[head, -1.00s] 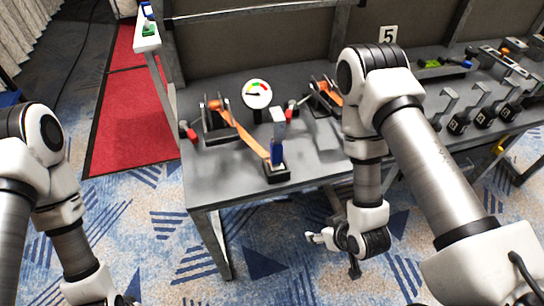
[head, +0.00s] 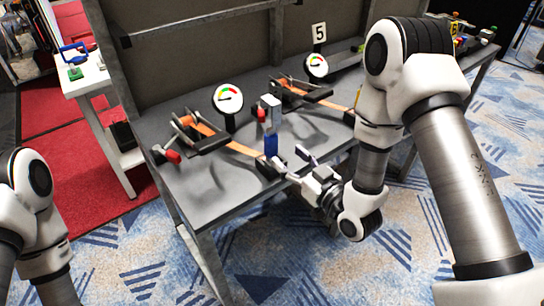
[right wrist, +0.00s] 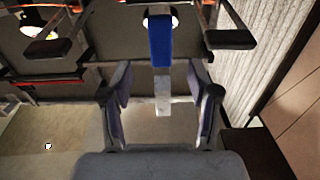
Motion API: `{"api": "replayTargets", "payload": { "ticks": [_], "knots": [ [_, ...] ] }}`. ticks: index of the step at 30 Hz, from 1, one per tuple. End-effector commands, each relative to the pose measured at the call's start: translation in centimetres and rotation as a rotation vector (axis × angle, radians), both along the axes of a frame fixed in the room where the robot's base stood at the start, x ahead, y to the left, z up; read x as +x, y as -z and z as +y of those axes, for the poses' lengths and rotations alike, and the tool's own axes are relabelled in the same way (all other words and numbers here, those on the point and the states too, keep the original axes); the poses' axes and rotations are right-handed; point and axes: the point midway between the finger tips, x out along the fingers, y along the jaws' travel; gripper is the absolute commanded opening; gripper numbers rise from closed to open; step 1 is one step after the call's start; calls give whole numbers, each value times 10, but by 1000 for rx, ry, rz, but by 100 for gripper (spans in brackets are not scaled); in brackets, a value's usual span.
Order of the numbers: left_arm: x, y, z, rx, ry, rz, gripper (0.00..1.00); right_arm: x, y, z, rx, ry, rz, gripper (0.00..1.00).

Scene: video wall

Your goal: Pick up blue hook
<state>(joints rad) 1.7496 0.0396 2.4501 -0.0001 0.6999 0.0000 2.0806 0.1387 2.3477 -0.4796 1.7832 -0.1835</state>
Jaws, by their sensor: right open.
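An upright hook piece with a blue lower part (head: 271,145) and a pale grey top stands at the front edge of the grey table. In the right wrist view, its blue part (right wrist: 160,45) and grey part (right wrist: 162,95) line up between my fingers. My right gripper (head: 294,169) is open, just right of the hook's lower part in the head view. The right wrist view shows the open jaws (right wrist: 160,90) spread on both sides; contact cannot be told. My left gripper is out of view; only part of the left arm shows.
Behind the hook on the table (head: 210,195) are a round dial (head: 228,98), an orange strap (head: 240,149) and dark clamp frames. A red knob (head: 173,157) sits at the left.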

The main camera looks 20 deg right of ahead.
Motion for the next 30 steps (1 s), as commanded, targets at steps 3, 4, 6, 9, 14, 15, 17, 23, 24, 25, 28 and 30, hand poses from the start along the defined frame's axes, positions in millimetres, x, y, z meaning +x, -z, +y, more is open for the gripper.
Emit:
{"api": "replayTargets", "payload": {
  "ticks": [3, 4, 6, 9, 14, 15, 17, 23, 24, 25, 28, 30],
  "knots": [
    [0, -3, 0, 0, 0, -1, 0, 15, -2, 6, -4, -4, -4, 60],
    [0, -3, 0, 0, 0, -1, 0, 19, -3, 8, -4, -4, -5, 60],
    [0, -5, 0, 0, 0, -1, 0, 27, -3, 11, -3, -3, -3, 60],
    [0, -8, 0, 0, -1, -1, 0, 44, -5, 16, -4, -3, -4, 60],
    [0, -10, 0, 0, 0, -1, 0, 67, -3, 24, -2, -2, -1, 60],
    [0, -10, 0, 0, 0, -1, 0, 69, -3, 25, -1, -1, 1, 60],
    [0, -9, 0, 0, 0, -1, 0, 70, -2, 25, 0, -1, 1, 60],
    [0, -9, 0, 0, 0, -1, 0, 70, -2, 25, 0, -1, 1, 36],
    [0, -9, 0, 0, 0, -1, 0, 70, -2, 25, 0, -1, 1, 21],
    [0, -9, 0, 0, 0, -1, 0, 70, -2, 25, 0, -1, 1, 11],
    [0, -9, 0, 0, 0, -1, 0, 70, -2, 25, -1, 0, 1, 0],
    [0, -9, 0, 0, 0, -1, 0, 70, -3, 25, -1, 0, 1, 0]
  ]
}}
